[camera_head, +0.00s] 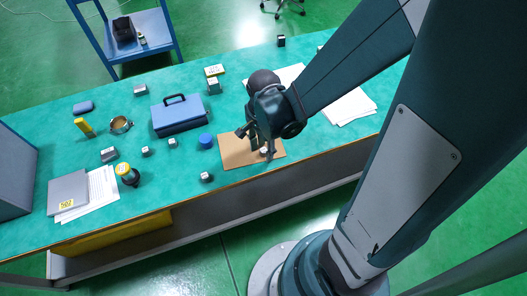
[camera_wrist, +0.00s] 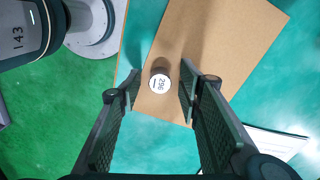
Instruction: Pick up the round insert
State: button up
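The round insert (camera_wrist: 159,84) is a small dark cylinder with a white, numbered top face. It stands on the brown board near the table's front edge. In the head view its pale top (camera_head: 264,150) shows just beside my gripper's fingers, partly hidden. My gripper (camera_wrist: 160,76) is open, with one dark finger on each side of the insert in the wrist view and a gap visible around it. In the head view my gripper (camera_head: 258,145) is low over the board. Whether a finger touches the insert cannot be told.
The brown board (camera_head: 235,152) lies on the green table (camera_head: 215,92). A blue round piece (camera_head: 206,140), a blue case (camera_head: 179,115) and several small metal blocks stand to the left. White papers (camera_head: 350,107) lie to the right. The table's front edge is close.

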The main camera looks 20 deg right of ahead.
aim_at(264, 150)
jog(key=c, duration=1)
jog(key=shift+c, duration=0.2)
jog(key=shift+r, duration=0.1)
notch_tip(264, 150, up, 10)
jog(key=p, duration=0.3)
dwell(0.6)
